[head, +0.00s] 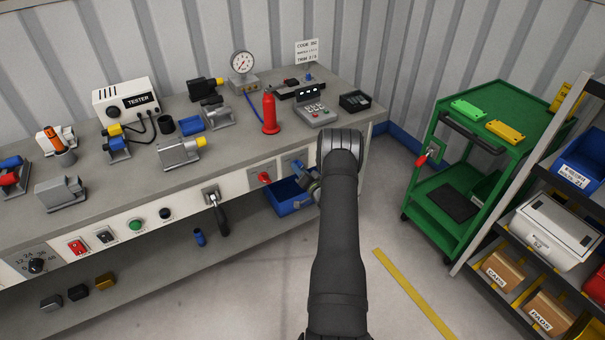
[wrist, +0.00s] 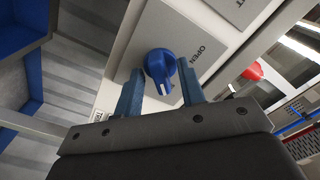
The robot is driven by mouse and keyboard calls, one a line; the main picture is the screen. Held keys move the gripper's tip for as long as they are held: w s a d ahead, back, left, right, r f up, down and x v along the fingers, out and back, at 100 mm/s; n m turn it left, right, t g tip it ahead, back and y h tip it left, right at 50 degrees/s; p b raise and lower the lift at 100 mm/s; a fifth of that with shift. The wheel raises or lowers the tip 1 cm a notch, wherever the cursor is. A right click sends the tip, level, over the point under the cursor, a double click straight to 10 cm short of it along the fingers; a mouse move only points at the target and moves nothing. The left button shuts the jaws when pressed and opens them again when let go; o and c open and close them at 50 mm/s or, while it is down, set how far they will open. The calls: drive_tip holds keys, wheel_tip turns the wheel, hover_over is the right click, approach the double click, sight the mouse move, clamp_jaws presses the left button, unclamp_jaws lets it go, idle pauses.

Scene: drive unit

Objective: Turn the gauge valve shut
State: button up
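The blue valve knob (wrist: 159,64) sits on a pale plate (wrist: 190,25) on the bench front, with the word OPEN to its right in the wrist view. A white mark on the knob's grip points down toward my gripper. Another label at the plate's lower left is mostly hidden. My gripper (wrist: 160,80) is open, with one blue-grey finger on each side of the knob. I see no clear contact. In the head view my gripper (head: 309,184) is at the right end of the bench front, partly hidden by my arm. The round gauge (head: 242,64) stands at the bench's back.
A red knob (head: 264,177) is left of the valve on the same front. A black-handled lever (head: 221,218) sticks out farther left. The green cart (head: 470,140) stands to the right, with open floor between.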

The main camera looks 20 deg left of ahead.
drive_tip(key=v, duration=1.7)
drive_tip(key=shift+s+d+r, duration=0.1)
drive_tip(key=shift+d, duration=0.05)
drive_tip(key=x, duration=1.7)
